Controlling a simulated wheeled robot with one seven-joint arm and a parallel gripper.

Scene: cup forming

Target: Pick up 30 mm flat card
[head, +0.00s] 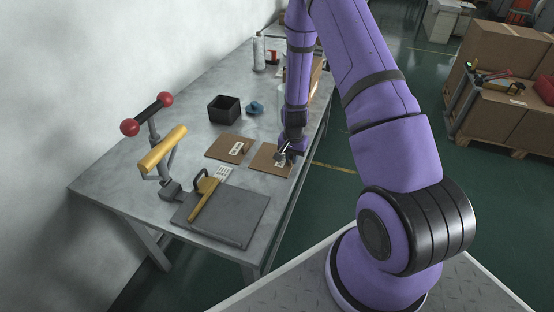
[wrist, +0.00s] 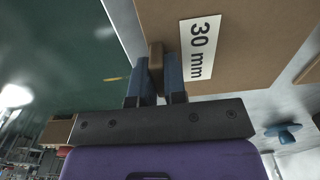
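The 30 mm flat card (wrist: 240,60) is a brown sheet with a white "30 mm" label in the wrist view. In the head view it is the right of two brown cards (head: 262,163), at the table's right edge. My gripper (wrist: 158,72) is over the card's edge, with its blue fingers on both sides of a small brown grip block (wrist: 156,58). I see no clear gap between block and fingers. In the head view my gripper (head: 284,156) covers part of the card. The card looks flat on or very near the table.
A second brown card (head: 222,148) lies to the left. A black open box (head: 224,110) and a blue piece (head: 255,107) stand behind it. A grey plate with a yellow lever (head: 205,200) and a press with red knobs (head: 150,115) stand nearer. The table's right edge is close.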

